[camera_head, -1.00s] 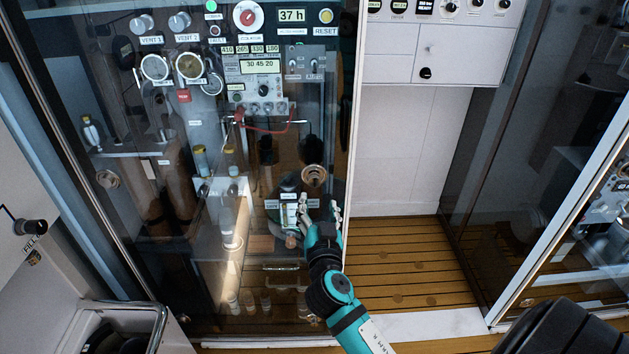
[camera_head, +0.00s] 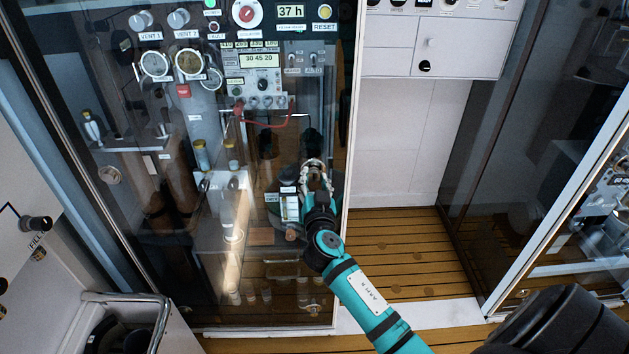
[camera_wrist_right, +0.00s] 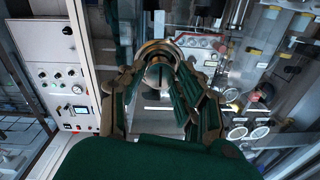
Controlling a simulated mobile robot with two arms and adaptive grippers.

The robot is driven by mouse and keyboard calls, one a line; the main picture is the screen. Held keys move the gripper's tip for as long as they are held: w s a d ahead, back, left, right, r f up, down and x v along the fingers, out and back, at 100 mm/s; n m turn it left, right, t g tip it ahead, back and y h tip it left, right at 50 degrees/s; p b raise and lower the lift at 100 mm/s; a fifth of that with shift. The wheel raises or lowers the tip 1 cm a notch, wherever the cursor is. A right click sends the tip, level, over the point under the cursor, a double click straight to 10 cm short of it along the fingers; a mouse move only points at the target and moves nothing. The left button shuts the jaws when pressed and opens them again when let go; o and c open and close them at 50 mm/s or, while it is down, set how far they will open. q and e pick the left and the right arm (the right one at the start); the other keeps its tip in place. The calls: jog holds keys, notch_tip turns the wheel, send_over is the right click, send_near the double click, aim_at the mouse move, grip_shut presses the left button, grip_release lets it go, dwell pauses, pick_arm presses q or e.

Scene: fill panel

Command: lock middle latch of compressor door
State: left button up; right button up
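The compressor door (camera_head: 275,160) is a tall glass door with a pale edge on its right, in front of a panel of gauges. Its middle latch, round and brownish, sits near that right edge. In the head view my gripper now mostly covers it. In the right wrist view the latch (camera_wrist_right: 157,72) shows as a ringed round piece between my fingers. My right gripper (camera_head: 317,168) is at the latch, fingers apart on either side of it. I cannot tell whether they touch it. My left gripper is not in view.
A lower round latch (camera_head: 313,309) sits near the door's bottom edge. Right of the door are a white cabinet (camera_head: 440,48) and open slatted wooden floor (camera_head: 405,250). Another glass door with a white frame (camera_head: 545,215) stands at the right. A metal rail (camera_head: 125,297) is at lower left.

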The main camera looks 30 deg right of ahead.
grip_shut()
jog(key=shift+n, duration=1.2)
jog(key=n, duration=0.4)
jog(key=n+p, duration=0.1)
jog(key=n, duration=0.4)
jog(key=shift+a+r+n+g, duration=0.1)
jog(key=shift+n+g, duration=0.2)
jog(key=shift+n, duration=0.1)
jog(key=n+p, duration=0.1)
jog(key=n, duration=0.3)
jog(key=shift+n, duration=0.3)
jog(key=shift+p, duration=0.3)
